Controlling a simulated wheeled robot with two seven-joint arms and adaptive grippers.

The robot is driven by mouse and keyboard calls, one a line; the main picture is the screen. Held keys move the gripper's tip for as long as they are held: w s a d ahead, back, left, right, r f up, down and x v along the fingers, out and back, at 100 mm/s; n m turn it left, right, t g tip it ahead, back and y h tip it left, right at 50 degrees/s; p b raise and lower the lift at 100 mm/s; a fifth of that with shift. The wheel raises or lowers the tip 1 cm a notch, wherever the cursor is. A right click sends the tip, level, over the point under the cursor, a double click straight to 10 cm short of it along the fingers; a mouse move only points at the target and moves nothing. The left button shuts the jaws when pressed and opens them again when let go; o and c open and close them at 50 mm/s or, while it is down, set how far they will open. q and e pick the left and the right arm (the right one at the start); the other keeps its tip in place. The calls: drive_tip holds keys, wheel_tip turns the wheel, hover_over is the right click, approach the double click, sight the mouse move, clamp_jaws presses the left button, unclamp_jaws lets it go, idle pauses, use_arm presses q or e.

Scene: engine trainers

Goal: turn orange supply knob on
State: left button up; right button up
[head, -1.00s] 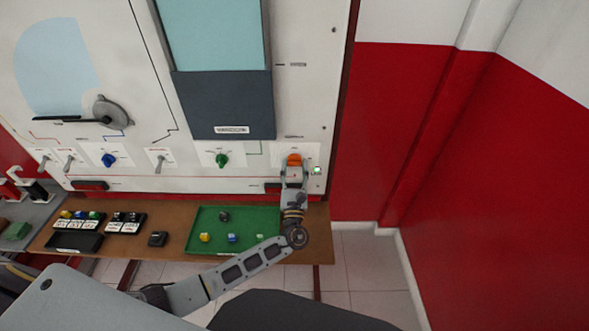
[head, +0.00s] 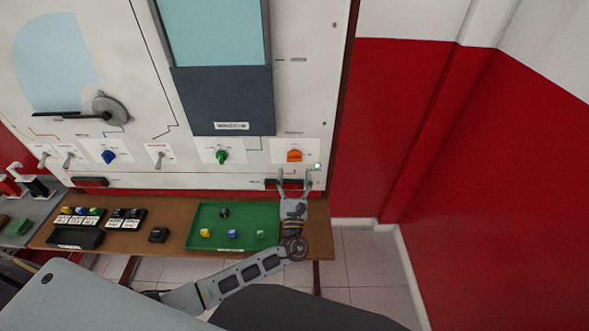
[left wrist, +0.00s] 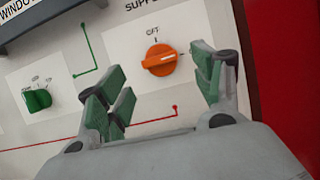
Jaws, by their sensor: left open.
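The orange supply knob (head: 294,156) sits on a white plate at the lower right of the trainer panel. It also shows in the left wrist view (left wrist: 161,60), with "OFF" printed above it and its white mark pointing right, away from "OFF". My left gripper (head: 293,175) is open and empty, just below and apart from the knob. In the left wrist view its green-padded fingers (left wrist: 160,90) stand spread on either side, with the knob beyond them. My right gripper is not in view.
A small lit indicator (head: 317,166) is right of the knob. A green knob (head: 222,156) and blue knob (head: 109,156) sit further left on the panel. A green tray (head: 205,215) with small coloured parts lies on the brown shelf (head: 180,213) below.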

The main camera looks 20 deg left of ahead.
use_arm(q)
drive_tip(key=v, duration=0.7)
drive_tip(key=shift+s+f, duration=0.15)
drive_tip(key=shift+s, duration=0.2)
drive_tip(key=shift+d, duration=0.1)
